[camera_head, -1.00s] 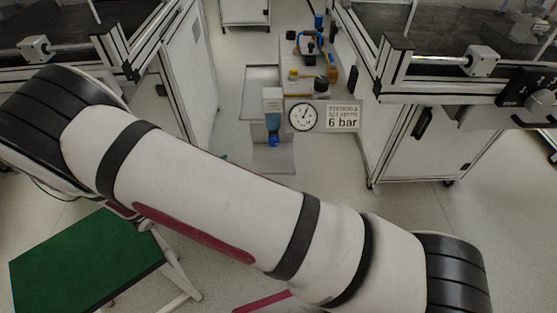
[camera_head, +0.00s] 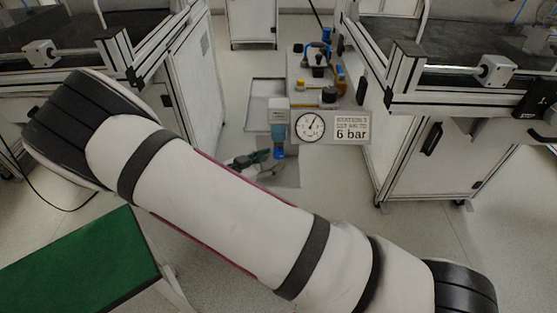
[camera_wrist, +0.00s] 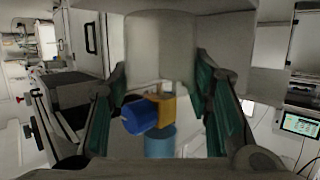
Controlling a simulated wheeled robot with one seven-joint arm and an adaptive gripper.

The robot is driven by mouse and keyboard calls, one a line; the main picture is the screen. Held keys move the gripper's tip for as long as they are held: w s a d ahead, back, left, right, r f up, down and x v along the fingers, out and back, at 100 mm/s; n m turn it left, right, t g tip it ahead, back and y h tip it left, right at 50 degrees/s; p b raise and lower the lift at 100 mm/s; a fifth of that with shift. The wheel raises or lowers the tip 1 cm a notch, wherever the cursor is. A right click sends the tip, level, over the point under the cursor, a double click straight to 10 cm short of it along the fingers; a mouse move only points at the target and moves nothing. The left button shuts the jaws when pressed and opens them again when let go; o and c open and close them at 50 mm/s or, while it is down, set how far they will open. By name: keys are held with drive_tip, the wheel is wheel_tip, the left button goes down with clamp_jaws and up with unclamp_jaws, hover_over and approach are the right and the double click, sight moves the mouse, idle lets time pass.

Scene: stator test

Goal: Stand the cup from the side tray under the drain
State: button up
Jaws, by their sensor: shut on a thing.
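A grey cylindrical cup (camera_wrist: 160,48) sits between the green-padded fingers of my gripper (camera_wrist: 162,72) in the wrist view, and the gripper is shut on it. In the head view my gripper (camera_head: 256,160) is low beside the blue drain (camera_head: 279,153), just left of it. The drain is at the bottom of a filter unit with a grey top and a blue bowl (camera_head: 278,131). The cup cannot be made out clearly in the head view. The side tray (camera_head: 267,90) is left of the station and looks bare where visible.
A gauge and a "6 bar" sign (camera_head: 351,128) are right of the filter. Valves and fittings (camera_head: 319,75) crowd the station top. White cabinets (camera_head: 185,90) stand on both sides. A green-topped stool (camera_head: 90,262) is at lower left. My arm crosses the foreground.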

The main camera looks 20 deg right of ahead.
sight(276, 161)
drive_tip(key=b+x, duration=0.1)
drive_tip(key=x, duration=0.3)
drive_tip(key=shift+d+r, duration=0.1)
drive_tip(key=shift+r, duration=0.1)
drive_tip(key=shift+f+b, duration=0.35)
drive_tip(key=shift+f, duration=0.15)
drive_tip(key=o, duration=1.1)
drive_tip(key=shift+a+r, duration=0.2)
drive_tip(key=shift+r, duration=0.05)
drive_tip(key=p+v, duration=0.3)
drive_tip(key=v, duration=0.8)
drive_tip(key=shift+s+a, duration=0.25)
